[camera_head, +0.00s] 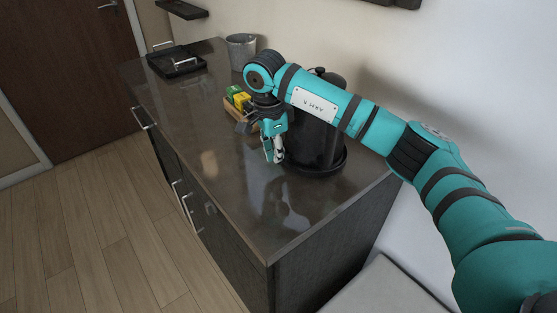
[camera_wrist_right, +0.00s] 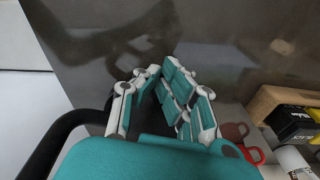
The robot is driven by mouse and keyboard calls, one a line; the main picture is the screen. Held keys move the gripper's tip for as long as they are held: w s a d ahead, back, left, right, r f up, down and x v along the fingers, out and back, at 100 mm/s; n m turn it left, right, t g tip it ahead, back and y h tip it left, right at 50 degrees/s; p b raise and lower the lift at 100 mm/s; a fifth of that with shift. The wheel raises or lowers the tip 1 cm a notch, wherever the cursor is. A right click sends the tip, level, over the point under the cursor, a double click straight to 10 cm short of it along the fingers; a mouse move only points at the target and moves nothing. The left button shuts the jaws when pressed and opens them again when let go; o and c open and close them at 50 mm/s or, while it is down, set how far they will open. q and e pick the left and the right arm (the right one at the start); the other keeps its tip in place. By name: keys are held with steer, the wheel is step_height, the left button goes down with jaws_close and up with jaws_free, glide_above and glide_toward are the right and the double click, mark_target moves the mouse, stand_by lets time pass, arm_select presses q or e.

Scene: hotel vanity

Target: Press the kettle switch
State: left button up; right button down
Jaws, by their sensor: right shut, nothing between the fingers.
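The black kettle (camera_head: 309,148) stands upright on a round dark base (camera_head: 332,168) on the dark vanity top. My right arm crosses in front of it and hides much of its upper body. I cannot make out its switch. My right gripper (camera_head: 276,157) points down just left of the kettle, close to its base; I cannot tell whether it touches. In the right wrist view the fingers (camera_wrist_right: 163,72) come together over the vanity top, shut and empty. A black curved part (camera_wrist_right: 62,135), likely of the kettle or its base, shows at left there. My left gripper is not in view.
A wooden box (camera_wrist_right: 268,101) of tea packets stands left of the kettle, behind the gripper. A red ring-shaped piece (camera_wrist_right: 253,156) shows near it. A grey bin (camera_head: 241,50) and a black tray (camera_head: 176,66) stand farther back. The vanity's front stretch (camera_head: 245,205) is clear.

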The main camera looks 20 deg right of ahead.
steer(key=shift+f+b, duration=0.35)
steer(key=shift+f, duration=0.4)
steer(key=shift+r+p, duration=0.3)
steer(key=shift+s+a+r+p, duration=0.15)
steer(key=shift+a+r, duration=0.1)
steer(key=shift+a, duration=0.55)
steer(key=shift+a+r+p, duration=0.15)
steer(key=shift+a+r, duration=0.1)
steer(key=shift+a, duration=0.5)
steer(key=shift+d, duration=0.1)
steer(key=shift+r, duration=0.2)
step_height(320, 180, up, 12)
steer(key=a, duration=0.1)
steer(key=shift+a+f, duration=0.15)
steer(key=shift+f, duration=0.05)
